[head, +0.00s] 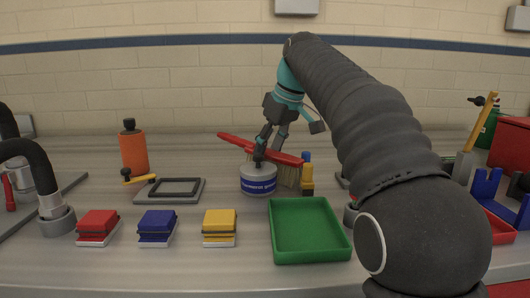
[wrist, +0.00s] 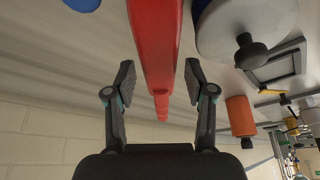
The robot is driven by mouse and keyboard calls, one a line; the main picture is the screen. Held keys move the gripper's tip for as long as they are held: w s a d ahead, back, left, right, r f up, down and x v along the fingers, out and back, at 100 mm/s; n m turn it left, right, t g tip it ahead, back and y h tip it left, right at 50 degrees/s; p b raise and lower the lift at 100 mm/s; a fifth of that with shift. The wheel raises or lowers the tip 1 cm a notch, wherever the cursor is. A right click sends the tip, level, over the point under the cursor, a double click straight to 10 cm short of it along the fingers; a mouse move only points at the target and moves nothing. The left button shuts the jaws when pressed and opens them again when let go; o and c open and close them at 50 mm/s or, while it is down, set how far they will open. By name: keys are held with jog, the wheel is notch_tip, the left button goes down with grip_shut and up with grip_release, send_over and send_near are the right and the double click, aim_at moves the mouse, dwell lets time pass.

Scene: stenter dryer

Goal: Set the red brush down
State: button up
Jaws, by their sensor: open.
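The red brush (head: 236,141) has a long red handle and pale bristles. It is just behind the white and blue tin (head: 258,180), its handle reaching to the upper left and its bristles pointing down at the right. My gripper (head: 269,146) is around the handle from above. In the wrist view the red handle (wrist: 157,45) runs between the two spread fingers, with a gap on each side. The tin's pale body (wrist: 245,25) is beside it there. I cannot tell whether the brush touches the tin; the bristle ends are partly hidden.
A green tray (head: 310,255) stands in front, with yellow, blue and red cloth stacks (head: 157,228) to its left. An orange bottle (head: 133,152) and a dark frame (head: 178,189) are at left. A yellow and blue item (head: 307,178) stands close right of the bristles.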

jog(key=shift+x, duration=2.35)
jog(key=shift+s+d, duration=0.1)
jog(key=shift+d, duration=0.05)
grip_shut()
jog(key=shift+r, duration=0.75)
jog(key=v, duration=0.3)
jog(key=shift+w+r, duration=0.2)
jog(key=shift+w, duration=0.1)
jog(key=s+d+r, duration=0.5)
jog(key=d+r, duration=0.1)
jog(key=d, duration=0.3)
jog(key=shift+s+d+r, duration=0.2)
jog(key=shift+s, duration=0.05)
